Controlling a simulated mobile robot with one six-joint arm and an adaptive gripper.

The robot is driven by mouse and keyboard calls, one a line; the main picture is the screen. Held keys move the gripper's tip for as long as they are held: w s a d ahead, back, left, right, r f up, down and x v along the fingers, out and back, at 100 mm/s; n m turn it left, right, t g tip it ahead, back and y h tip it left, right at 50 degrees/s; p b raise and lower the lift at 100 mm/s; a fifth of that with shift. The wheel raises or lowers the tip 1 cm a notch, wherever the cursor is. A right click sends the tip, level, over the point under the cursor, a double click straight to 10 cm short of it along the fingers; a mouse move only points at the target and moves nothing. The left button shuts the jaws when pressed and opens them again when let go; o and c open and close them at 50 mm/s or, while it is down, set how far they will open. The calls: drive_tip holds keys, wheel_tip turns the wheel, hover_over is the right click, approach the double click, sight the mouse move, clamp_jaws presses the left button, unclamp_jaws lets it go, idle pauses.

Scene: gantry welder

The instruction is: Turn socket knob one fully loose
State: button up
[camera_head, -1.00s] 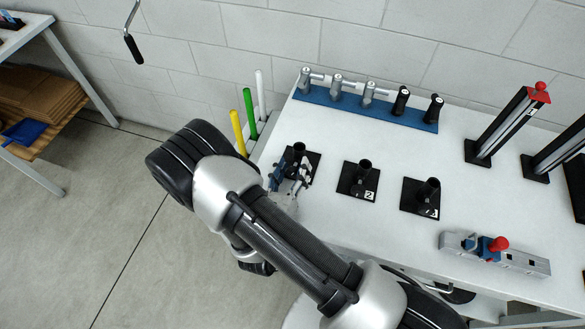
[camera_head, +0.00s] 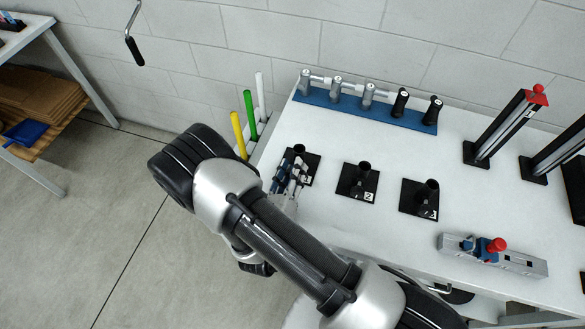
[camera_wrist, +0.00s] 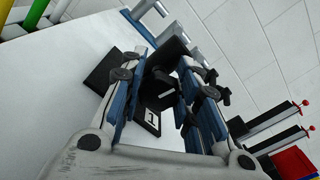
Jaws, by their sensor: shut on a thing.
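Socket one is a black upright tube (camera_head: 299,150) on a square black base plate (camera_head: 314,161), at the left end of the row of sockets. The plate bears a label 1, which also shows in the wrist view (camera_wrist: 151,119). My gripper (camera_head: 292,169) reaches it from the front left, low beside the tube. In the wrist view my gripper (camera_wrist: 163,78) has its two blue-backed fingers on either side of a small dark knob (camera_wrist: 160,87) and is shut on it. The fingers and dark shadow partly hide the knob, so its thread does not show.
Socket two (camera_head: 360,181) and socket three (camera_head: 421,195) stand to the right. A blue rack (camera_head: 330,99) with several handled pieces is behind. Yellow, green and white rods (camera_head: 238,134) stand at the table's left edge. The white table is bare around the sockets.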

drive_tip(key=shift+n, duration=1.1)
drive_tip(key=o, duration=1.1)
drive_tip(key=v, duration=1.2)
